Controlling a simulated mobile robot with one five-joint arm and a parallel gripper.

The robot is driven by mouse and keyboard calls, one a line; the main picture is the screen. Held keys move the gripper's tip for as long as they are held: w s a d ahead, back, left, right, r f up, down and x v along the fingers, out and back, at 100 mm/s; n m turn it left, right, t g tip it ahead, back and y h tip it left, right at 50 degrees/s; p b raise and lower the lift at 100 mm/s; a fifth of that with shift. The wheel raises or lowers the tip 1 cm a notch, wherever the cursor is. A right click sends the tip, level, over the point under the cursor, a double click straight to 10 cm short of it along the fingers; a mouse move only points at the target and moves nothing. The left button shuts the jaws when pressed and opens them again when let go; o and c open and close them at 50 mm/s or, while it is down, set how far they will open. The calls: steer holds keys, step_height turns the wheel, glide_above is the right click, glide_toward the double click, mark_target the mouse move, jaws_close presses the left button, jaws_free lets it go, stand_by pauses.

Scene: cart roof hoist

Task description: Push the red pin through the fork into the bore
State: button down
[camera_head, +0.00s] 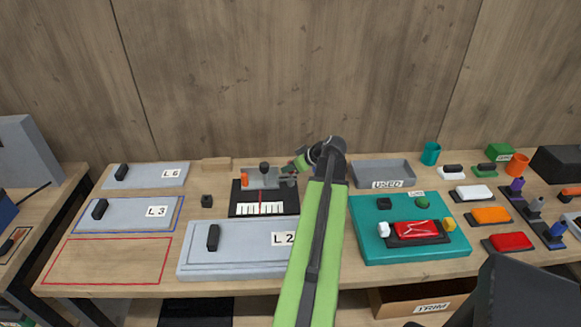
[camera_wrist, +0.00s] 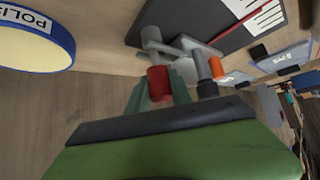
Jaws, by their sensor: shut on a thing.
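The red pin (camera_wrist: 160,83) shows in the wrist view as a short red cylinder between the two fingers of my gripper (camera_wrist: 160,93), which is shut on it. Grey metal (camera_wrist: 153,47) lies straight beyond the pin; I cannot tell whether the pin's end has entered the fork. The grey fixture (camera_head: 263,184) stands on a black board, with a dark-knobbed post (camera_head: 264,167) and an orange piece (camera_head: 244,179). In the head view my gripper (camera_head: 291,169) is at the fixture's right side and the red pin cannot be made out. The bore is hidden.
A grey USED tray (camera_head: 384,166) stands right of my arm. A teal board (camera_head: 363,243) with small parts is at the right front. Grey plates (camera_head: 232,265) lie to the left. In the wrist view a blue-rimmed round thing (camera_wrist: 38,55) is at the upper left.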

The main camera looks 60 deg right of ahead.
steer(key=shift+f+b, duration=0.95)
steer(key=shift+f, duration=0.1)
steer(key=c, duration=1.1)
jaws_free()
steer(key=shift+o, duration=0.2)
steer(key=shift+r, duration=0.1)
steer(key=p+v, duration=1.2)
steer(key=v, duration=0.5)
steer(key=shift+s, duration=0.15)
steer(key=shift+d, duration=0.1)
